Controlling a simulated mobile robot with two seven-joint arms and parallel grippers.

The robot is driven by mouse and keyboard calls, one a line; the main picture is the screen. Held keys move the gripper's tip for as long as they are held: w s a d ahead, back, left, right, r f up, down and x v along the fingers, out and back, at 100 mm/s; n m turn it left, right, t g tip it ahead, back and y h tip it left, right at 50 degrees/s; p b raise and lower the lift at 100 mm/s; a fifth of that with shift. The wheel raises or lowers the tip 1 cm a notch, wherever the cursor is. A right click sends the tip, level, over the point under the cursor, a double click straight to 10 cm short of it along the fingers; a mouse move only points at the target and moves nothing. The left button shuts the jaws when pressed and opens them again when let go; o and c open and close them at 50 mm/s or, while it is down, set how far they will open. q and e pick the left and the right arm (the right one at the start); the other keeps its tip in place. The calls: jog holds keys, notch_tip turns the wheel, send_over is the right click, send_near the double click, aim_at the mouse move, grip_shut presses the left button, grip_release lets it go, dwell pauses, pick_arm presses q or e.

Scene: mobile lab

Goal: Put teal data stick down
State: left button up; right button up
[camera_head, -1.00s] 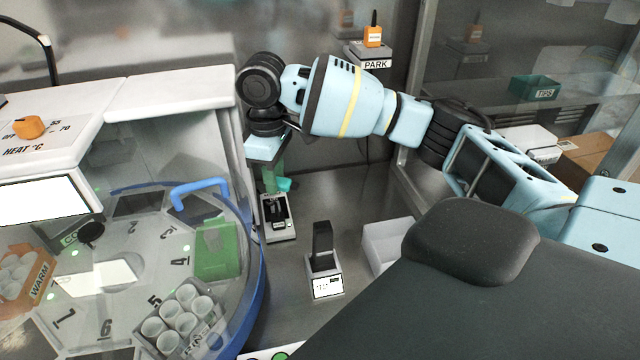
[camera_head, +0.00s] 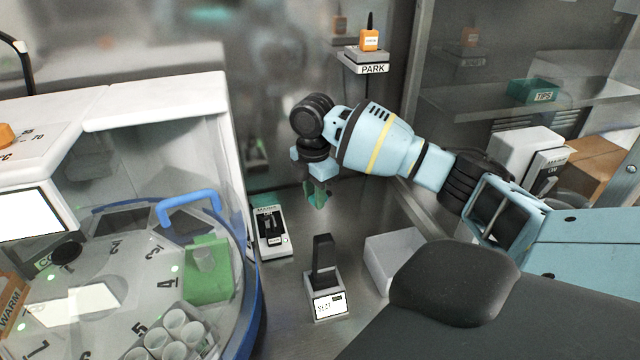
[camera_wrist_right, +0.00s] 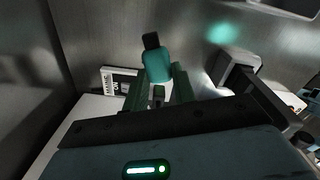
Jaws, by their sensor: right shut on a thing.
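My right gripper (camera_head: 318,190) hangs fingers-down above the bench, to the right of the small black-and-white device and behind the dock with the upright black block. It is shut on the teal data stick (camera_wrist_right: 157,65), which shows between the green fingers in the right wrist view, with a dark end pointing away. In the head view the stick is a small teal patch at the fingertips, hard to tell from the fingers. My left gripper is not in view.
The black-and-white device (camera_head: 270,232) and the dock with a black block (camera_head: 324,290) stand on the metal bench. The round carousel with a blue handle (camera_head: 188,204) is at left. A PARK shelf (camera_head: 368,63) is on the back wall.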

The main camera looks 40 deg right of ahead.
jog(key=shift+d+f, duration=0.1)
jog(key=shift+d, duration=0.05)
jog(key=shift+f, duration=0.1)
jog(key=shift+f+b, duration=0.35)
jog(key=shift+f, duration=4.5)
jog(key=shift+f, duration=0.55)
jog(key=o, duration=0.9)
jog(key=shift+o, duration=0.2)
notch_tip(320, 180, up, 13)
jog(key=shift+r+p, duration=0.1)
jog(key=shift+p, duration=0.4)
jog(key=shift+o, duration=0.3)
